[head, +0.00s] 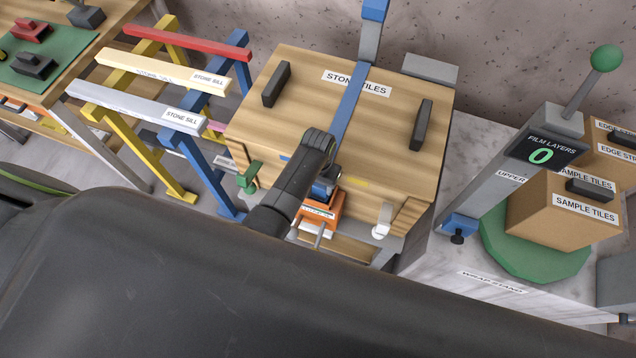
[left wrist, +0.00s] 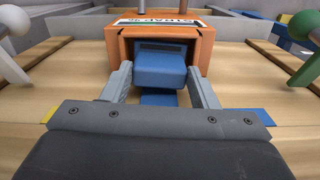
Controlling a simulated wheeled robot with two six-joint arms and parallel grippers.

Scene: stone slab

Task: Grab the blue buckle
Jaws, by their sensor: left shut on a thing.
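The blue buckle (left wrist: 160,66) sits in the mouth of an orange housing (left wrist: 204,50) with a white label, seen in the left wrist view. My left gripper (left wrist: 162,84) is shut on the buckle, one finger on each side of it. In the head view my left gripper (head: 322,190) is at the front edge of the stone tiles crate (head: 300,105), next to the orange housing (head: 325,212). The buckle is mostly hidden there by my arm. A blue strap (head: 350,100) runs over the crate's top. My right gripper is in neither view.
A green clamp (head: 249,177) and a white-ended lever (head: 382,222) flank the housing. Yellow and blue trestles (head: 160,150) with stone sills stand left. A film stand with a green turntable (head: 540,255) and cartons (head: 565,210) stands right.

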